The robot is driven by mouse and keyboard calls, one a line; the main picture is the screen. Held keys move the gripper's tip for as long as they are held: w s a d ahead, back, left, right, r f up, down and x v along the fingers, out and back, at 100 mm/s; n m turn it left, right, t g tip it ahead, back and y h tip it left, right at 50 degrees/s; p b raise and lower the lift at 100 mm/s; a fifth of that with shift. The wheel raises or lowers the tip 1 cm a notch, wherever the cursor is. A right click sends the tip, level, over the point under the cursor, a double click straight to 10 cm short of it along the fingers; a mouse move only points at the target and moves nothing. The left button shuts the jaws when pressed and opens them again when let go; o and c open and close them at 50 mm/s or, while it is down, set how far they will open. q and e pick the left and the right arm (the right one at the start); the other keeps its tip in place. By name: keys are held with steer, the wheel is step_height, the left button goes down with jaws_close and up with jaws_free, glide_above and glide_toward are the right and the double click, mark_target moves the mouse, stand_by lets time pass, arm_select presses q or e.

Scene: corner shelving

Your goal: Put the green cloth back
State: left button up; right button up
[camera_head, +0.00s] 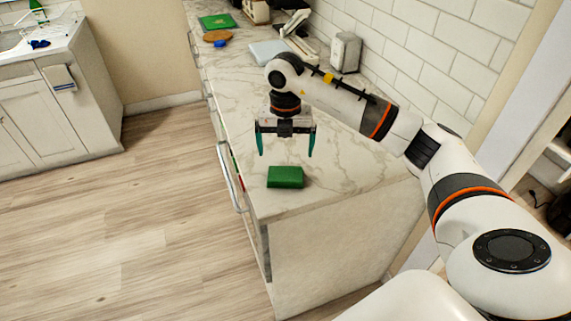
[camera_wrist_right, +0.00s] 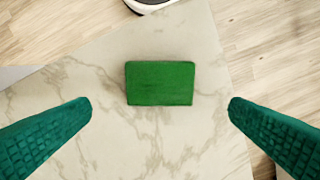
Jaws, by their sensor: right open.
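The green cloth (camera_head: 286,177) is a small folded block lying on the marble counter, close to its near end and front edge. In the right wrist view the cloth (camera_wrist_right: 160,83) lies flat, centred between my fingers and a little beyond their tips. My right gripper (camera_head: 285,146) points down above the counter, just behind the cloth in the head view. Its teal fingers are spread wide, with nothing between them, and they do not touch the cloth. It also shows in the right wrist view (camera_wrist_right: 160,108). My left gripper is not in view.
The marble counter (camera_head: 350,165) is bare around the cloth. Farther back are a pale flat board (camera_head: 268,52), a grey toaster-like box (camera_head: 346,51), a brown round board (camera_head: 217,36) and another green item (camera_head: 217,21). A tiled wall bounds the right side. A sink cabinet (camera_head: 50,110) stands left.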

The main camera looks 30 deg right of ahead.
steer(key=shift+r+b, duration=0.3)
steer(key=shift+r, duration=2)
